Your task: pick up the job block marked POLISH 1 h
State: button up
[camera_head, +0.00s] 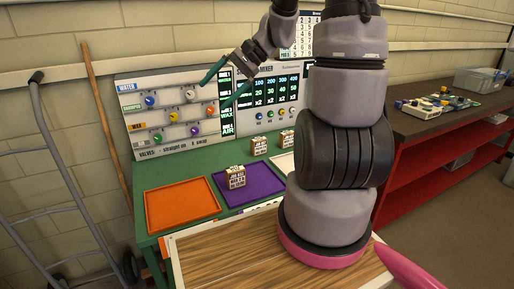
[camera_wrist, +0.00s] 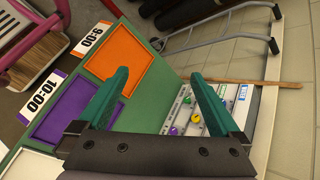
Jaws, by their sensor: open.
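Several small job blocks stand on the green table. My gripper (camera_head: 232,84) is open and empty, raised in front of the valve board, above and apart from the blocks. In the wrist view its green fingers (camera_wrist: 163,100) are spread, with no block between them.
An orange tray (camera_head: 180,204) lies left of the purple one, empty. The valve board (camera_head: 172,115) and mixer panel stand along the table's back. A hand truck (camera_head: 60,170) and a wooden pole stand left. A red bench (camera_head: 440,150) stands right.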

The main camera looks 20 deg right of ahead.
jog(key=w+d+f+m+t+y, duration=0.2)
jog(key=w+f+m+y, duration=0.2)
jog(key=w+f, duration=0.25)
jog(key=m+t+h, duration=1.1)
jog(key=m+t, duration=0.4)
jog(key=m, duration=0.6)
send_near(257, 138)
jog(key=shift+w+a+r, duration=0.2)
jog(key=shift+w, duration=0.2)
jog(key=shift+w+a+r, duration=0.25)
jog(key=shift+w, duration=0.15)
jog(key=shift+w+d+f+m+g+h, duration=0.1)
jog(key=shift+d+f+m+g+h, duration=0.05)
jog(key=shift+f+m+g+h, duration=0.2)
jog(key=shift+h, duration=0.25)
jog(key=w, duration=1)
jog(key=shift+w+f, duration=0.25)
jog(key=c, duration=1.2)
jog(key=shift+r, duration=0.15)
